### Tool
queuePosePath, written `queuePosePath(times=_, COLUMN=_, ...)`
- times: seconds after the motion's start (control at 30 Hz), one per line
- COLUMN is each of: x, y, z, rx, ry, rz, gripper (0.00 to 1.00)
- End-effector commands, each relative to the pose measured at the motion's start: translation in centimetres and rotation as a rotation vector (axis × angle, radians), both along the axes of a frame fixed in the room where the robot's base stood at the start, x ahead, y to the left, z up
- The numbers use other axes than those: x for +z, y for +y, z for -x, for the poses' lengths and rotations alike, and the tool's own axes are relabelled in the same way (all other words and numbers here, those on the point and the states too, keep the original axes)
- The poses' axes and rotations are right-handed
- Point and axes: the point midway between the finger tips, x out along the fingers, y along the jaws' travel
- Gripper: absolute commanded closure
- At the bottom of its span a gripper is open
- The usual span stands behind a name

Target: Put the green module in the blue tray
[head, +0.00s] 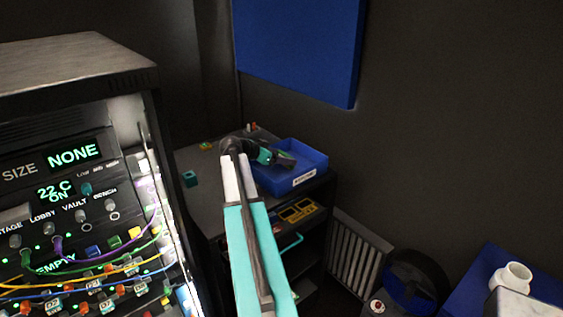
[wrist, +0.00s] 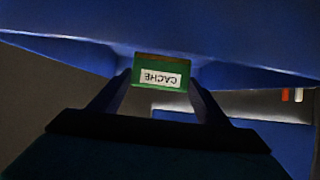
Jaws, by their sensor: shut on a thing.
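The green module (wrist: 162,68), with a white label reading "CACHE", is between the two fingers of my gripper (wrist: 158,90) in the wrist view. My gripper is shut on it. In the head view my gripper (head: 284,158) is over the blue tray (head: 310,178), which stands on the dark bench top and has a white label on its front. The tray's blue wall also shows in the wrist view (wrist: 240,40). The module is small and dark in the head view, and I cannot tell whether it touches the tray floor.
A teal cube (head: 190,178) and a small green-yellow piece (head: 206,146) lie on the bench top (head: 208,205) left of the tray. A rack panel with cables (head: 80,230) stands at the left. A blue board (head: 298,45) hangs on the wall above.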

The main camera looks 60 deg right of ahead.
Motion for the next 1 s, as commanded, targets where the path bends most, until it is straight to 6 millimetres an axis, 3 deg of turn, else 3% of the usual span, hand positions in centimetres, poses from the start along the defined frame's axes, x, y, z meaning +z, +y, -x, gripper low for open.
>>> queuePosePath(times=0.3, x=-2.4, y=0.1, z=0.0, rx=0.001, ry=0.001, rz=-0.001, gripper=0.53)
queuePosePath(times=0.8, x=-2.8, y=0.1, z=-0.1, rx=0.002, ry=0.001, rz=0.0, gripper=0.53)
queuePosePath(times=0.83, x=-2.7, y=0.1, z=-0.1, rx=0.002, ry=0.001, rz=-0.001, gripper=0.25)
queuePosePath(times=0.9, x=-2.7, y=0.1, z=-0.1, rx=0.002, ry=0.001, rz=-0.001, gripper=0.13)
queuePosePath(times=1.0, x=-2.7, y=0.1, z=-0.1, rx=0.002, ry=0.001, rz=-0.001, gripper=0.12)
